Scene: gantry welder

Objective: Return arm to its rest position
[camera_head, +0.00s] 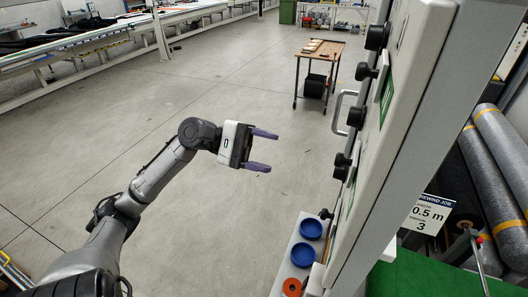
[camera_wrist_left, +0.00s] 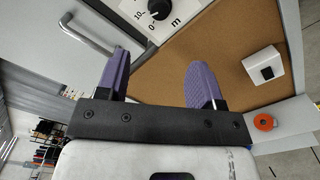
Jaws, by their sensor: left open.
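My left gripper (camera_head: 271,151) is open and empty, with two purple fingers apart. Its arm reaches in from the lower left of the head view, and the gripper hangs over bare floor, left of the grey cabinet panel (camera_head: 392,130). The fingers also show in the left wrist view (camera_wrist_left: 160,70), with nothing between them. Beyond them are a dial knob (camera_wrist_left: 160,9) and a brown board (camera_wrist_left: 225,60). My right gripper does not show in either view.
The panel carries several black knobs and a metal handle (camera_head: 345,112). Below it, a narrow shelf holds two blue dishes (camera_head: 311,229) and an orange ring (camera_head: 292,287). A small wooden table (camera_head: 320,50) stands farther back. Fabric rolls (camera_head: 490,150) lie at right. Open floor surrounds the arm.

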